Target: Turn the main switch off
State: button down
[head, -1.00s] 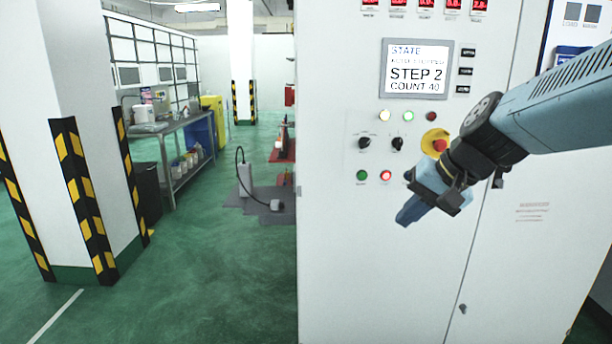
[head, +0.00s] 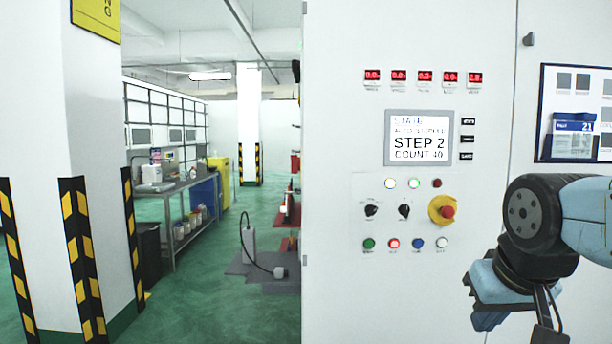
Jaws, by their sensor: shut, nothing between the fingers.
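A white control cabinet (head: 400,300) fills the middle and right. Its panel has a red knob on a round yellow plate (head: 442,210), and two black rotary knobs to the left, a left one (head: 371,211) and a right one (head: 404,211). The small labels are too blurred to read, so I cannot tell which is marked as the main switch. My gripper (head: 487,319) is shut and empty, to the lower right of the panel and apart from the knobs in the picture. All the panel controls show clear of my arm.
A screen (head: 418,137) reads "STEP 2, COUNT 40". Lamps sit above the knobs and a row of buttons below, including a lit red one (head: 393,244). A notice board (head: 577,115) hangs at right. A striped pillar (head: 75,250) and open green floor (head: 195,300) lie left.

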aim_at(296, 161)
jog(key=z, duration=1.3)
jog(key=k, duration=1.5)
jog(key=u, duration=1.35)
jog(key=i, duration=1.05)
jog(key=u, duration=0.05)
